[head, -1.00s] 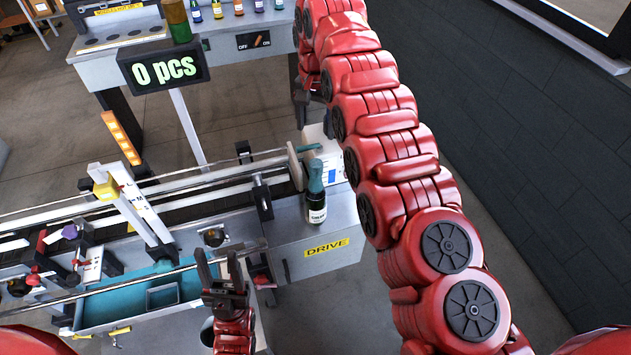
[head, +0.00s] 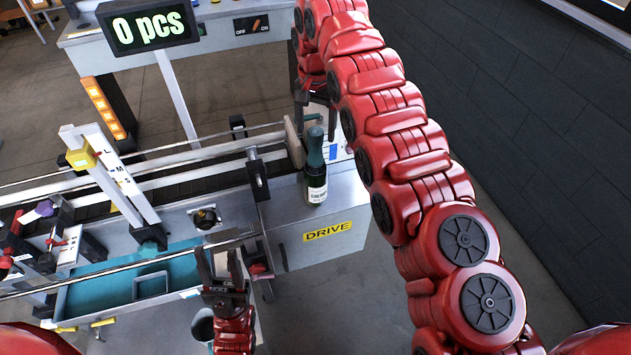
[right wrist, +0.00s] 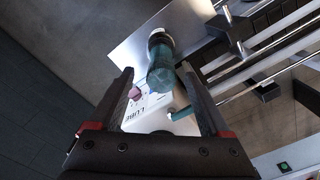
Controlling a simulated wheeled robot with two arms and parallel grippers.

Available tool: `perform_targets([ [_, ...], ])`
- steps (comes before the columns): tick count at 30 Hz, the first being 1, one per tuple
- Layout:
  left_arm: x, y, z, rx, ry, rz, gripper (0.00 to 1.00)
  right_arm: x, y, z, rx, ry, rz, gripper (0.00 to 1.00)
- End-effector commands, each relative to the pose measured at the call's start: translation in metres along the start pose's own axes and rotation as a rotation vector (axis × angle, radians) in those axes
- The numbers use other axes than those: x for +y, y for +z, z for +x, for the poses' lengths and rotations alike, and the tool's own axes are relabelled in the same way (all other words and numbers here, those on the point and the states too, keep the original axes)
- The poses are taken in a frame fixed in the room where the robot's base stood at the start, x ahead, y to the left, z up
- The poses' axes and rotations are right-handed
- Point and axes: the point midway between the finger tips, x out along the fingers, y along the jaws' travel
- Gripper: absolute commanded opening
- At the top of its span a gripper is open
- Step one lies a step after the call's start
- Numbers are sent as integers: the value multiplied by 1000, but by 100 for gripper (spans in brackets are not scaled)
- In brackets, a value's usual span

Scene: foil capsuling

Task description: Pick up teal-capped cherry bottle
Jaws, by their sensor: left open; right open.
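The teal-capped bottle (head: 316,188), with a dark body and a white label, stands upright on the grey drive housing at the conveyor's end. In the right wrist view its teal cap (right wrist: 161,78) shows between the fingers, with the body mostly hidden beneath. My right gripper (head: 316,98) is open and empty, above and behind the bottle in the head view; its two fingers (right wrist: 156,70) spread on either side of the cap. No contact is visible. My left gripper (head: 222,262) is open and empty, in front of the conveyor, left of the drive housing.
A white box marked LUBE (right wrist: 148,112) lies close beside the bottle. Conveyor rails (head: 130,175) run left from the housing (head: 325,240). A teal tray (head: 105,291) sits at the front left. A "0 pcs" display (head: 148,24) stands at the back. A dark wall (head: 520,130) rises at right.

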Motion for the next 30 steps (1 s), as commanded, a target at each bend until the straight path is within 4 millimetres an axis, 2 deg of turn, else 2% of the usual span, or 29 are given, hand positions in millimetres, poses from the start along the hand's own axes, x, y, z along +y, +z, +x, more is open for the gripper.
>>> perform_targets([
  [5, 0, -2, 10, 0, 0, 0, 50, 1, -2, 12, -2, 2, 3, 81],
  [6, -1, -3, 17, 0, 0, 0, 50, 1, -2, 15, -4, 3, 3, 81],
  [9, -1, -5, 29, 1, 0, 0, 50, 0, -1, 32, -5, 3, 1, 81],
  [14, -2, -6, 34, 0, 0, 0, 50, -1, -2, 49, 0, -1, 1, 81],
  [20, -2, -5, 32, 0, 0, 0, 50, -1, -2, 52, 2, -2, 1, 81],
  [23, -2, -5, 32, 0, 0, 0, 50, -1, -2, 52, 2, -2, 1, 67],
  [30, -2, -5, 32, 0, 0, 0, 50, -1, -2, 52, 1, -1, 1, 24],
])
